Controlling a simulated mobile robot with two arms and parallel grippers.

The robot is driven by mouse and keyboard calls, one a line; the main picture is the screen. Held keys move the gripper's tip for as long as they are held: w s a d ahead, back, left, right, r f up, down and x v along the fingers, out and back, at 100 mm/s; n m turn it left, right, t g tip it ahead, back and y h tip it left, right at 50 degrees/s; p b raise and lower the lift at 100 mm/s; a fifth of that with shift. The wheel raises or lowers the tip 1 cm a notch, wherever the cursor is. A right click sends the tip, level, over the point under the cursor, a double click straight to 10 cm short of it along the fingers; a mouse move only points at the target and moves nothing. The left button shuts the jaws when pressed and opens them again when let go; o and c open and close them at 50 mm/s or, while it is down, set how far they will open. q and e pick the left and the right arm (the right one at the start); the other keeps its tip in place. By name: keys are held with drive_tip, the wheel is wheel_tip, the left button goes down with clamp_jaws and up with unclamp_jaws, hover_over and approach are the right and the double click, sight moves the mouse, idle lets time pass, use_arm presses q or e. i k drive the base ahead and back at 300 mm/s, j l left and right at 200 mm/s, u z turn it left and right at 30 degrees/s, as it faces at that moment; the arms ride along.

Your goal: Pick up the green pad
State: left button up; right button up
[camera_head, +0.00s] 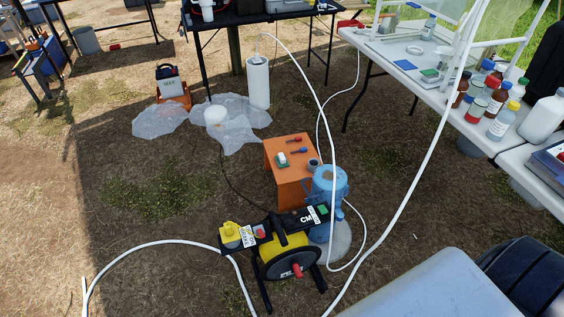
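A small flat green pad (430,73) lies on the white table (385,47) at the upper right, just above a blue flat piece (432,80). Neither of my grippers shows in the head view.
Several bottles, among them a large white one (543,118), crowd the table's right part. A clear-walled enclosure (480,45) stands behind the pad. Bare ground lies at left.

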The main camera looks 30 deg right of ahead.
sight(281, 160)
drive_tip(key=i+j+z, duration=0.35)
drive_tip(key=i+j, duration=0.15)
drive_tip(key=j, duration=0.15)
drive_tip(key=i+j+z, duration=0.2)
drive_tip(key=j, duration=0.15)
drive_tip(key=i+j+z, duration=0.15)
drive_tip(key=j, duration=0.2)
